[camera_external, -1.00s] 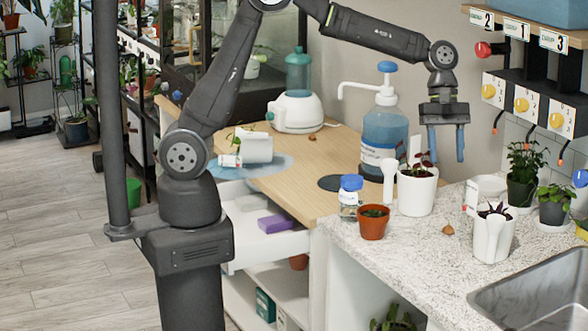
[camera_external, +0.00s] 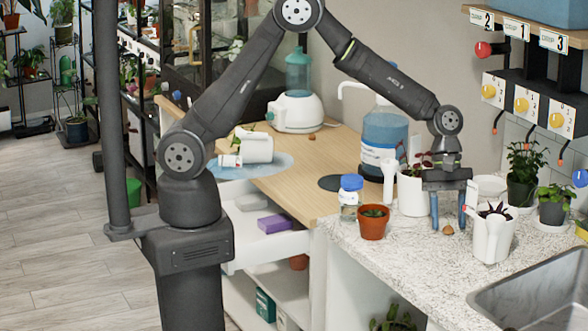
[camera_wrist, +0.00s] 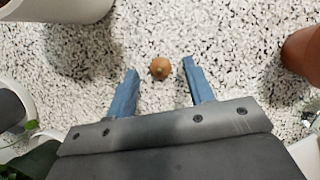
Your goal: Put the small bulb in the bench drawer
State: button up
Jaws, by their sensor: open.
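The small brown bulb (camera_external: 448,230) lies on the speckled counter, and it also shows in the wrist view (camera_wrist: 160,68). My gripper (camera_external: 448,226) is open and low over the counter, with its blue fingers on either side of the bulb. In the wrist view the bulb sits between the fingertips (camera_wrist: 161,66) with gaps on both sides. The bench drawer (camera_external: 268,240) is pulled out at the left end of the wooden bench. A purple box (camera_external: 275,224) lies in it.
A terracotta pot (camera_external: 373,224) and a blue-lidded jar (camera_external: 350,198) stand left of my gripper. Counter in front is clear.

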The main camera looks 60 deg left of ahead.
jog(key=shift+d+f, duration=0.15)
jog(key=shift+f, duration=0.25)
grip_shut()
jog(key=shift+r, duration=0.1)
